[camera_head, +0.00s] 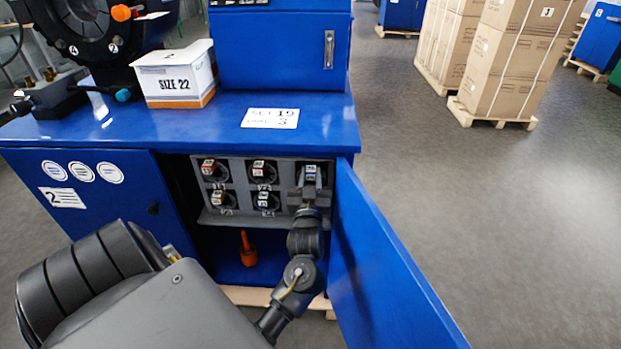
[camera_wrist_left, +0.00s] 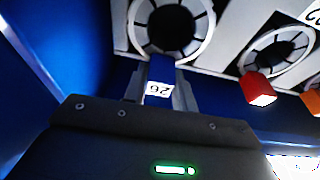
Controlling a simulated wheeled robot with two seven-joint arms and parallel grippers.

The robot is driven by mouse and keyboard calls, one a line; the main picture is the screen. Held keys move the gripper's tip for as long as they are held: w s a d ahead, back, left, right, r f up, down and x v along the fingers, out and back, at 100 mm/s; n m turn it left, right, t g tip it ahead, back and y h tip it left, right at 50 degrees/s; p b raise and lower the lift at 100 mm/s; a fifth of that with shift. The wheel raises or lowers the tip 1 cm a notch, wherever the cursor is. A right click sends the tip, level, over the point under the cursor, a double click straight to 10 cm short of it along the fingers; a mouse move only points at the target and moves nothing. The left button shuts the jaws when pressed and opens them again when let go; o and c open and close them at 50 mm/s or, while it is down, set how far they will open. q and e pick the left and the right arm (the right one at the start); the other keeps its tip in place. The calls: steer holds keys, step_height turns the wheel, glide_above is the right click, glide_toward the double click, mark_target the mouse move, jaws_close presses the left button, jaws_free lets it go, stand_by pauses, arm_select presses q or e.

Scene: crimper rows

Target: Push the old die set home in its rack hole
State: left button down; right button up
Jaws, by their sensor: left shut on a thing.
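The old die set has a blue tab (camera_wrist_left: 160,70) with a white label reading 26 in the left wrist view. My left gripper (camera_wrist_left: 161,92) is shut on this tab, one finger on each side. Just beyond it is a dark segmented ring (camera_wrist_left: 170,25) with a pale rim, at the rack hole. In the head view my left gripper (camera_head: 310,188) reaches the top right place of the grey rack (camera_head: 238,218), with the blue tab (camera_head: 311,171) between its fingers. How deep the set sits cannot be told. My right gripper is not in view.
Several other die sets with red (camera_head: 208,166), orange and green tabs sit in the rack. The open blue door (camera_head: 385,265) stands close to the right of my arm. An orange-handled tool (camera_head: 247,249) is below the rack. A SIZE 22 box (camera_head: 175,79) stands on top.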

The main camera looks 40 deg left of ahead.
arm_select(q)
steer(key=shift+x, duration=0.75)
steer(key=c, duration=1)
jaws_free()
steer(key=shift+s, duration=0.1)
steer(key=shift+c, duration=0.2)
steer(key=shift+f, duration=0.3)
steer(key=shift+r, duration=0.1)
steer(key=shift+s+d, duration=0.45)
steer(key=shift+d, duration=0.05)
steer(key=v, duration=0.9)
steer(key=shift+s, duration=0.15)
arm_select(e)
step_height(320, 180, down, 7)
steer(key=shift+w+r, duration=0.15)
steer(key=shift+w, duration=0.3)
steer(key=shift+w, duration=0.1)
